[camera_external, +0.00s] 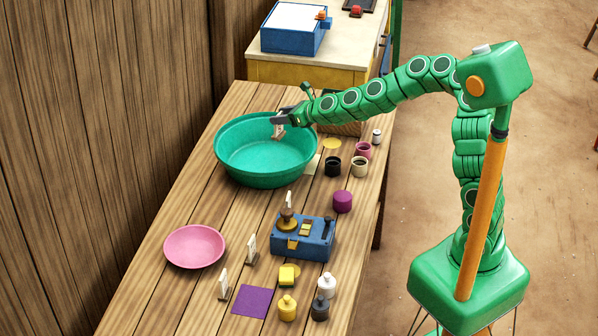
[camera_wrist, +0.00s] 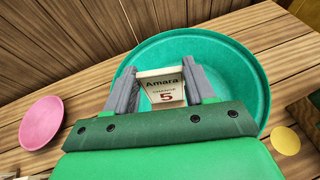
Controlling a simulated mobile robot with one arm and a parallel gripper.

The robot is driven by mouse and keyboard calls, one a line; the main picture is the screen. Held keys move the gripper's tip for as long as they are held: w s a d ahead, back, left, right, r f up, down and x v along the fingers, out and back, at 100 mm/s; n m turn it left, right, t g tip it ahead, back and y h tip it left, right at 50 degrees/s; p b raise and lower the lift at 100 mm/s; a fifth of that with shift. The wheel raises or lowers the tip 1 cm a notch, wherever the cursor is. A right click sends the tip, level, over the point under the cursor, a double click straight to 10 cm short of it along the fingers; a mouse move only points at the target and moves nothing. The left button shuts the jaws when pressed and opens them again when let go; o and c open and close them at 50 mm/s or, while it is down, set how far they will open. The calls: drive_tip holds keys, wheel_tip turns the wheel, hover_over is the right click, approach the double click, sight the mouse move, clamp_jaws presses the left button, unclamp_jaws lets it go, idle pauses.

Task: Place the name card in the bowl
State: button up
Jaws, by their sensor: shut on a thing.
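A white name card (camera_wrist: 164,87) reading "Amara" and "5" is held between the two grey fingers of my gripper (camera_wrist: 165,88) in the wrist view. In the external view my gripper (camera_external: 279,119) is shut on the card (camera_external: 278,130), above the inside of the large green bowl (camera_external: 231,173). The bowl (camera_wrist: 243,65) also shows behind the card in the wrist view. I cannot tell whether the card's lower edge touches the bowl. The bowl's inside looks otherwise empty where it shows.
A pink bowl (camera_external: 195,246) sits at the front left. Small cards (camera_external: 251,249) stand near a blue box (camera_external: 303,240). Small pots (camera_external: 359,166) stand right of the green bowl. Bottles (camera_external: 327,285) and a purple square (camera_external: 252,301) are at the front. A wooden wall bounds the left.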

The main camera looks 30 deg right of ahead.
drive_tip(key=d+r+m+t+h, duration=0.1)
drive_tip(key=d+r+h, duration=0.15)
drive_tip(key=d, duration=1.05)
drive_tip(key=d+r+m+h, duration=0.15)
drive_tip(key=d+r, duration=0.25)
drive_tip(key=d, duration=0.9)
drive_tip(key=w+a+f+n+g+y, duration=0.1)
drive_tip(key=w+a+f+n+g, duration=0.1)
drive_tip(key=a+f+n+g, duration=0.35)
drive_tip(key=w+a+f+n+g, duration=0.3)
drive_tip(key=a+n+g, duration=0.45)
drive_tip(key=n, duration=0.25)
drive_tip(key=a+n+t+h, duration=0.4)
drive_tip(key=a+n+t, duration=0.1)
drive_tip(key=a+n, duration=1.1)
wheel_tip(320, 180, down, 12)
drive_tip(key=d+n, duration=0.1)
drive_tip(key=shift+s, duration=0.25)
idle(0.7)
